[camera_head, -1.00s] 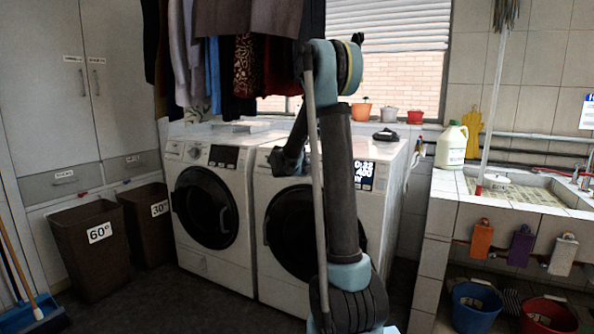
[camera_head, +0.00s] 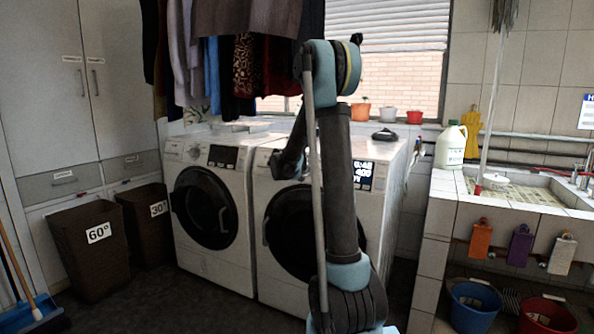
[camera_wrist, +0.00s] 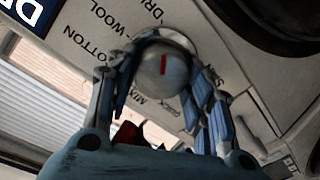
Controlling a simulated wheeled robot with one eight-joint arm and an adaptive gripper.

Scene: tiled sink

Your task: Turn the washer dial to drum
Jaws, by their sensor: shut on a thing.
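In the wrist view the washer dial (camera_wrist: 165,68) is a round grey knob with a short red mark on its face. The mark runs nearly upright in the picture. Labels around the dial read COTTON, WOOL, MIX and QUICK, and a cut-off label starting DR (camera_wrist: 150,12) is at the top. My gripper (camera_wrist: 165,85) is shut on the dial, with fingers on both sides. In the head view my gripper (camera_head: 287,163) is at the upper front panel of the right washer (camera_head: 268,235), hiding its dial. A lit display (camera_head: 363,174) is to the right of it.
A second white washer (camera_head: 212,258) stands close on the left. Clothes (camera_head: 240,75) hang above. Brown bins (camera_head: 90,265) stand at left. A tiled sink (camera_head: 545,195) with a white jug (camera_head: 451,147) is at right.

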